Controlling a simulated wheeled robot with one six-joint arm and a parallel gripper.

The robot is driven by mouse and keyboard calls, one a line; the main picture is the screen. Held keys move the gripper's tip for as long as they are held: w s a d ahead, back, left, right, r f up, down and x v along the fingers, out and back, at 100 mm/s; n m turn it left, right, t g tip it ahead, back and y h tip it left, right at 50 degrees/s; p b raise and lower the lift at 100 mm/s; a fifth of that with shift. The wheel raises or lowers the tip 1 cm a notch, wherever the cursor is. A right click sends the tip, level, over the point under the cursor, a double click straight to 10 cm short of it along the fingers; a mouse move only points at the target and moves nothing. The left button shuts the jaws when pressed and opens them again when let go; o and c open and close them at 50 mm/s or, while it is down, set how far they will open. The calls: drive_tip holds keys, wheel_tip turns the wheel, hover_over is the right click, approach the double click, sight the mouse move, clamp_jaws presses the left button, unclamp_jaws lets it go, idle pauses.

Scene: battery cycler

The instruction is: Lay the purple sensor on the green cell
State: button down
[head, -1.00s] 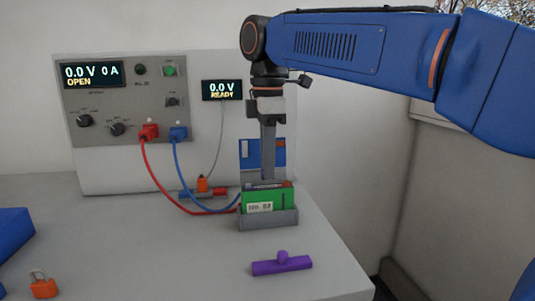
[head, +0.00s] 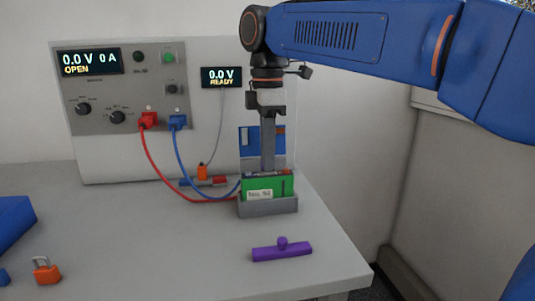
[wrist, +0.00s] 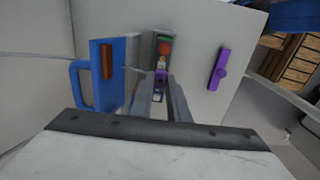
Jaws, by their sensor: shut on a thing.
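The green cell (head: 283,188) stands upright in a grey holder (head: 268,207) on the bench. Its top also shows in the wrist view (wrist: 164,40), with a red spot. My gripper (head: 268,170) points down just above the cell's top. In the wrist view its fingers (wrist: 160,84) are shut on a small purple piece, the purple sensor (wrist: 161,76), mostly hidden between them. In the head view the sensor is hidden, and I cannot tell whether it touches the cell.
A purple bar with a knob (head: 282,252) lies on the bench in front of the holder. A cycler panel (head: 120,90) with red and blue leads stands behind left. A blue handled thing (wrist: 108,75) is beside the cell. An orange padlock (head: 46,270) lies front left.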

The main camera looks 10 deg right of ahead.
drive_tip(key=shift+f, duration=0.6)
idle(0.9)
drive_tip(key=c, duration=1.6)
unclamp_jaws()
